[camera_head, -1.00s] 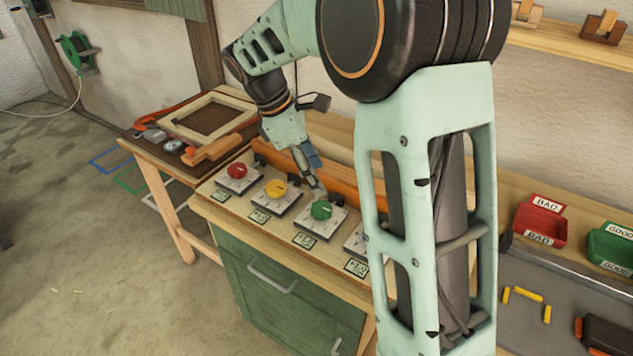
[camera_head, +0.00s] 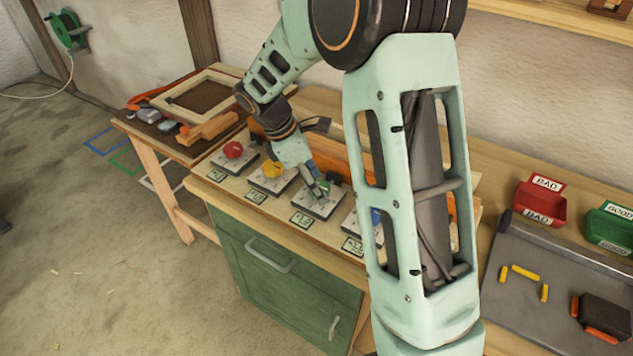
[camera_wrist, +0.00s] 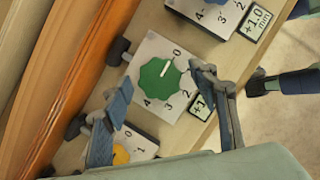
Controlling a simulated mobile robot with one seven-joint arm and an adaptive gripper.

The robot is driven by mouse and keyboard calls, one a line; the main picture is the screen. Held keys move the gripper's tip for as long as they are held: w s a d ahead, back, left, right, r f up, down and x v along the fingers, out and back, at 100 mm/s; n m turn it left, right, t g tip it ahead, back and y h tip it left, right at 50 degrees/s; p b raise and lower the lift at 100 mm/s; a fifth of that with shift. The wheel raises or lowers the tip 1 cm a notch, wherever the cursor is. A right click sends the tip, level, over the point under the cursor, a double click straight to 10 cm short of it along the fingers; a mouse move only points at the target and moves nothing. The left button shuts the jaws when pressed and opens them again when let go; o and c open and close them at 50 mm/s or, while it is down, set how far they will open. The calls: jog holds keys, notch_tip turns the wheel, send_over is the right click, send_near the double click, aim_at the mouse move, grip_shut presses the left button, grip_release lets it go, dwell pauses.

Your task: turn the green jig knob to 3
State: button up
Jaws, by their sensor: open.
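The green jig knob (camera_wrist: 154,86) is scalloped and sits on a pale square plate (camera_wrist: 143,59) numbered 0 to 4. Its white mark points up and right in the wrist view, roughly toward the 0. My gripper (camera_wrist: 160,79) is open, with one fingertip on the left side of the knob and one on the right in that view. I cannot tell whether either fingertip touches it. In the head view my gripper (camera_head: 321,192) is down at the green knob (camera_head: 325,186) and partly hides it.
A red knob (camera_head: 233,149) and a yellow knob (camera_head: 272,170) stand on plates to the left along the bench. A blue knob (camera_head: 376,216) is half hidden by my arm. An orange wooden rail (camera_wrist: 62,75) runs behind the plates.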

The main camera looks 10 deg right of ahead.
jog(key=shift+f, duration=0.1)
jog(key=c, duration=1.2)
jog(key=shift+o, duration=0.2)
